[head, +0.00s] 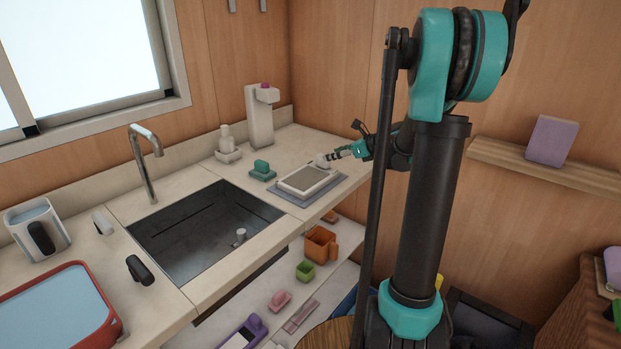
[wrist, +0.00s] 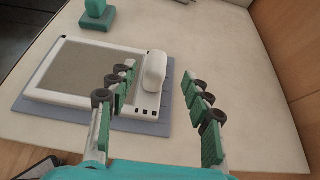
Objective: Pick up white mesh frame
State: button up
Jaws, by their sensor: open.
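The white mesh frame (head: 305,181) lies flat on a grey-blue mat (head: 276,191) on the counter, right of the sink. In the wrist view the frame (wrist: 52,85) has a grey mesh panel and a rounded white handle-like block (wrist: 154,70) at its right end. My gripper (head: 328,158) is at the frame's far right end. In the wrist view my gripper (wrist: 158,76) is open, one finger row over the frame left of the block and the other right of it, past the mat's edge. Nothing is held; finger height above the frame is unclear.
A teal object (head: 262,171) stands just left of the mat, with a white pump-like item (head: 228,149) and a tall white dispenser (head: 259,118) behind. The sink (head: 200,232) opens to the left. The wooden wall (wrist: 290,60) borders the counter. Bare counter shows around the mat.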

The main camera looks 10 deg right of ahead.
aim_at(309, 173)
jog(key=shift+x, duration=2.9)
jog(key=shift+s+a, duration=0.15)
jog(key=shift+s, duration=0.05)
jog(key=shift+c, duration=0.2)
grip_shut()
